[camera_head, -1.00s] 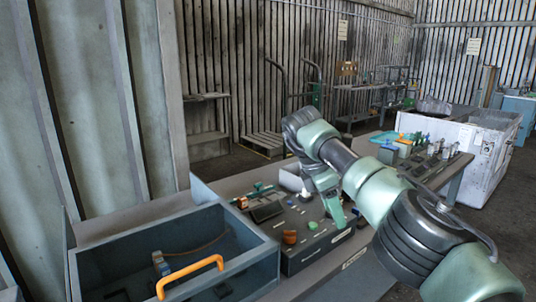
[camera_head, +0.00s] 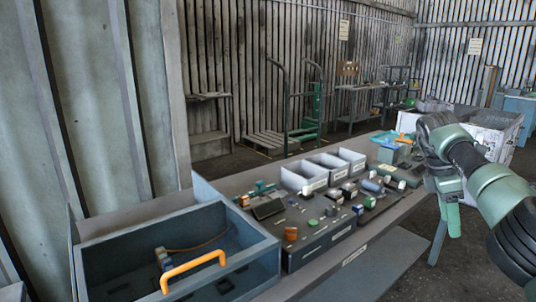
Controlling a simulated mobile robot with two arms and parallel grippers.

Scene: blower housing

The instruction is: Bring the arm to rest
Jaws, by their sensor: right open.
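My right arm comes in from the right edge and is bent. My right gripper (camera_head: 443,240) hangs down beyond the front edge of the workbench (camera_head: 385,258), over the floor. It is open, and I see nothing between its fingers. My left gripper is not in view.
An open blue-grey bin (camera_head: 115,247) with an orange handle (camera_head: 192,270) stands at the near left of the bench. A dark board with small parts (camera_head: 320,252) lies beside it, with several white bins (camera_head: 303,177) behind. A white crate (camera_head: 497,135) stands at the back right.

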